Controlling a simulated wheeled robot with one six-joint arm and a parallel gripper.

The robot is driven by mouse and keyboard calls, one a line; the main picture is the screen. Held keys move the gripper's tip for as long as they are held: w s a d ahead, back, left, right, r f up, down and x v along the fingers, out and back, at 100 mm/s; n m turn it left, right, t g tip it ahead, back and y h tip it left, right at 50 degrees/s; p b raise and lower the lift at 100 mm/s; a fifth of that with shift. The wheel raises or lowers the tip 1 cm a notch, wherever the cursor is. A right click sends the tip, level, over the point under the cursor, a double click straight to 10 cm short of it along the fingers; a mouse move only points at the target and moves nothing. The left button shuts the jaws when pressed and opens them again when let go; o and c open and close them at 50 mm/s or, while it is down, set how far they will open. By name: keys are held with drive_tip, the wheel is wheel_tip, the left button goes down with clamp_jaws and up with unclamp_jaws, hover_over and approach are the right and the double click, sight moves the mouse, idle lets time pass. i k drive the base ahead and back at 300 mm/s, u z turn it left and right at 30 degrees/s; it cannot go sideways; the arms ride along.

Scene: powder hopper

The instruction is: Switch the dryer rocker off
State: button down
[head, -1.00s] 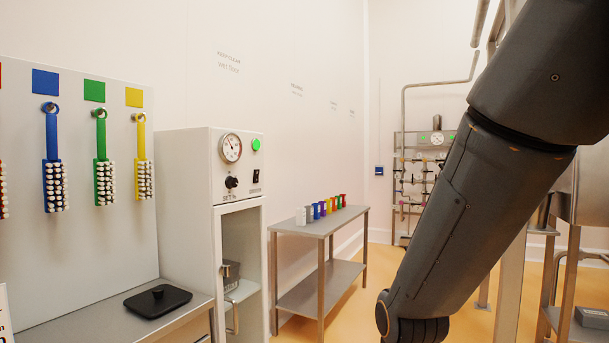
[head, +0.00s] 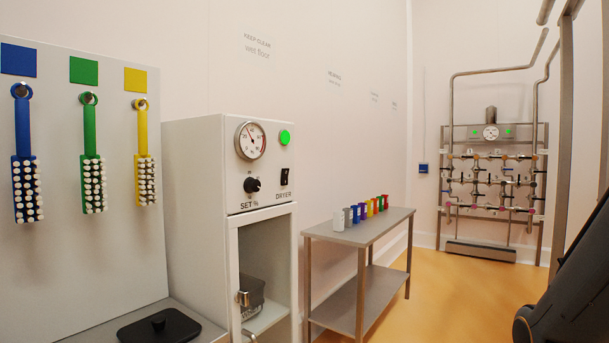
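The dryer rocker (head: 285,178) is a small black switch on the upper front panel of a white cabinet (head: 195,190), above the label "DRYER". Its tilt is too small to tell. A round green lamp (head: 285,137) above it is lit. A dial gauge (head: 250,141) and a black "SET %" knob (head: 252,185) sit to its left. My gripper is not in view. Only a dark part of my arm shows at the lower right edge, well away from the cabinet.
A steel table (head: 362,232) with a row of coloured cups stands right of the cabinet. Coloured brushes hang on a grey board (head: 110,120) at left, above a black lidded tray (head: 158,327). A pipe rack (head: 490,180) stands at the back. The yellow floor between is clear.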

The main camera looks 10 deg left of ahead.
sight(284, 171)
drive_tip(key=u, duration=0.45)
drive_tip(key=i, duration=0.85)
drive_tip(key=u, duration=0.65)
